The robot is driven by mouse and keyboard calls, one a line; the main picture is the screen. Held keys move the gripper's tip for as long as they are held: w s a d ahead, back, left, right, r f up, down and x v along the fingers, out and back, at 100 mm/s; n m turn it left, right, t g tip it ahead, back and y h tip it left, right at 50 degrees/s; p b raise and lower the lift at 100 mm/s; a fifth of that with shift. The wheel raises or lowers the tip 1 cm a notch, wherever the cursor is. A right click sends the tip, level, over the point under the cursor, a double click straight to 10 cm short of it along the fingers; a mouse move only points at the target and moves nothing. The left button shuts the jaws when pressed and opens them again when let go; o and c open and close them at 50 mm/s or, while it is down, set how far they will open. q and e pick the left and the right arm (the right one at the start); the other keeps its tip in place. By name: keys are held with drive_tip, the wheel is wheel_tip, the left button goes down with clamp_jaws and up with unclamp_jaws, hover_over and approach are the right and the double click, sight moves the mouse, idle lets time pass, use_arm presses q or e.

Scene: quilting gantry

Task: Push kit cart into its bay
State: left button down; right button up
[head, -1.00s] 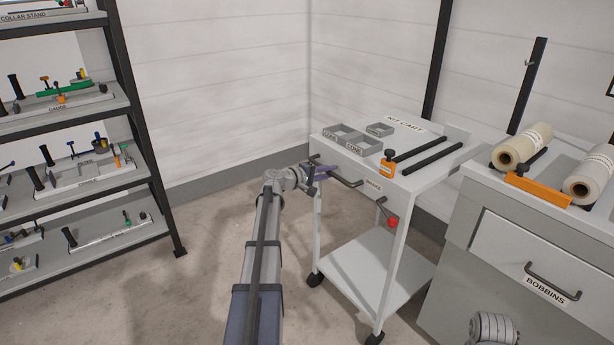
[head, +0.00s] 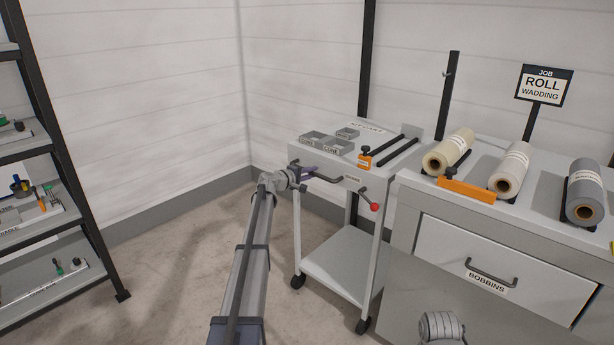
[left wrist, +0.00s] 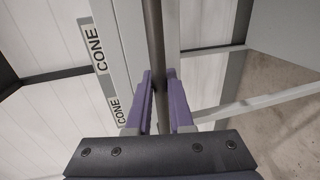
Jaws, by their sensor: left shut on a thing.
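The kit cart (head: 312,259) is a white wheeled trolley with a top, a lower shelf and casters. In the head view it stands upright left of the bobbins cabinet, near the back wall. A dark push handle (head: 325,178) projects from its near side; it also shows in the left wrist view (left wrist: 154,35). My left gripper (head: 303,175) is shut around this handle, its purple fingers (left wrist: 160,103) on either side of the bar. A lever with a red knob (head: 374,207) sits on the cart's front. My right gripper is out of view. The bay's floor is partly hidden behind the cart.
The bobbins cabinet (head: 425,250) stands close at the cart's right, with rolls on top. A dark shelving rack (head: 75,190) stands left. Floor (head: 190,270) between rack and cart is clear.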

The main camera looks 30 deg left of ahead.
use_arm(q)
drive_tip(key=shift+w, duration=0.25)
drive_tip(key=c, duration=1)
unclamp_jaws()
drive_tip(key=shift+w+d, duration=0.1)
drive_tip(key=shift+d, duration=0.05)
drive_tip(key=shift+o, duration=1)
drive_tip(key=shift+s, duration=0.25)
drive_tip(key=p+v, duration=0.1)
drive_tip(key=v, duration=0.6)
drive_tip(key=shift+s+p, duration=0.25)
drive_tip(key=shift+p, duration=0.05)
